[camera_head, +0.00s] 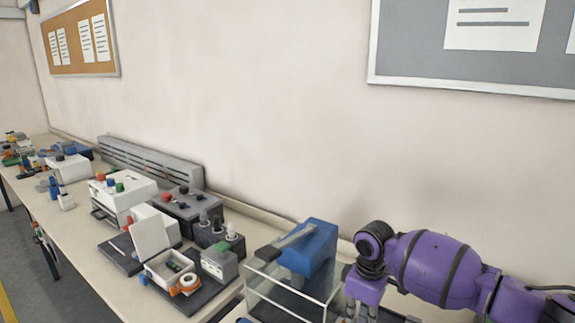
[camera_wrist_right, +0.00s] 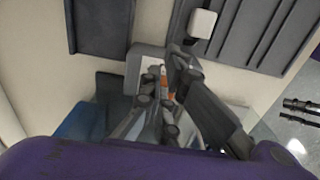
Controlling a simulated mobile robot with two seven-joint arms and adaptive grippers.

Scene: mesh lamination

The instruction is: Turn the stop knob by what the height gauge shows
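My right gripper (camera_wrist_right: 166,88) points down at the right of the head view, its purple wrist (camera_head: 366,288) beside a blue machine (camera_head: 312,250) with a grey lever. Its fingertips are cut off by the lower edge there. In the right wrist view the dark fingers are close together, with a small orange part near them. Whether they touch or hold it I cannot tell. I cannot clearly identify the stop knob or the height gauge. A small grey box with a green top part (camera_head: 219,263) stands left of the blue machine. My left gripper is not in view.
A clear guard (camera_head: 290,290) stands in front of the blue machine. Further left are a white tray (camera_head: 168,268) with an orange-and-white roll, a dark box with knobs (camera_head: 190,205) and a white box with coloured buttons (camera_head: 125,190). A wall runs behind the bench.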

